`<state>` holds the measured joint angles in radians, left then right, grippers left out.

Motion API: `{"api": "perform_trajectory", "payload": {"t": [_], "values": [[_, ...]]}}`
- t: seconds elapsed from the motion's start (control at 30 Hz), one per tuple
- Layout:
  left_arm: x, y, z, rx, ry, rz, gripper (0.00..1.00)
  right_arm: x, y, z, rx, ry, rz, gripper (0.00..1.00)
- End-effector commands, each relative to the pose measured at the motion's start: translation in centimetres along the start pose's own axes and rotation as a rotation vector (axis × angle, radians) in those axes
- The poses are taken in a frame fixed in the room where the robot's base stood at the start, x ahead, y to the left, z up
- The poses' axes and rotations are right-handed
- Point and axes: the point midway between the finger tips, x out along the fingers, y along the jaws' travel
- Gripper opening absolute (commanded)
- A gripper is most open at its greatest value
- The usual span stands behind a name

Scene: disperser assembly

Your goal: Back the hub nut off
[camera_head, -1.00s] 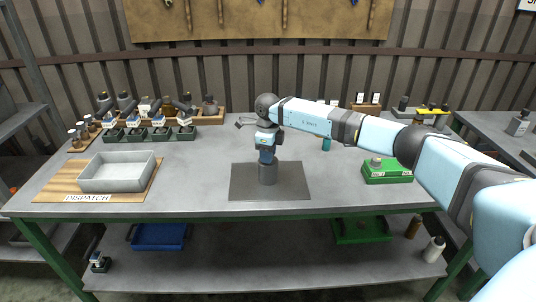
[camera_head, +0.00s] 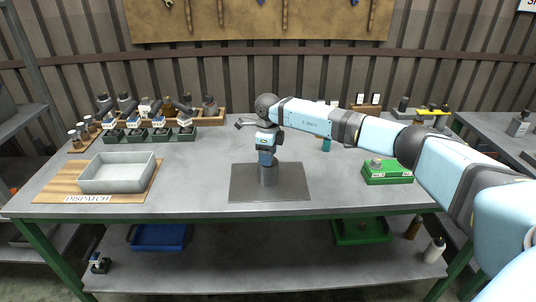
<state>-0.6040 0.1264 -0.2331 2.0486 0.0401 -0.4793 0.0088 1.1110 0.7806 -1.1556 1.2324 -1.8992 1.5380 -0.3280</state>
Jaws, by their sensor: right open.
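The hub nut cannot be made out; the wrist and gripper cover that spot. My left gripper is not in view.
A grey tray (camera_head: 118,184) stands on the wooden DISPATCH board (camera_head: 53,190) at left. Green bins (camera_head: 160,135) with similar units line the back left. A green box (camera_head: 386,178) holds a small grey part at right. The bench around the mat is clear.

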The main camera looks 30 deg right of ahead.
Motion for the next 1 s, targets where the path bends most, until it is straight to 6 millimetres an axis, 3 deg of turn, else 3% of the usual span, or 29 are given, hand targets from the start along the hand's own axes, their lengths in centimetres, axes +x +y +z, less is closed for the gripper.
{"api": "perform_trajectory", "payload": {"t": [0.17,0.6,0.8,1.0], "values": [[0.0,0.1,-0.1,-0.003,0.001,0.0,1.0,-2.4,-0.1,0.1,0.0,-0.004,-0.003,0.57],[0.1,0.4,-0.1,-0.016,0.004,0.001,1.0,-11.7,0.0,0.0,0.0,-0.002,-0.002,0.57],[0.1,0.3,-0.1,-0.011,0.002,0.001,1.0,-13.4,0.0,0.0,0.0,-0.001,-0.001,0.57],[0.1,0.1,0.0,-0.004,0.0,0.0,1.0,-13.7,0.0,0.0,0.0,-0.001,-0.001,0.57]]}}
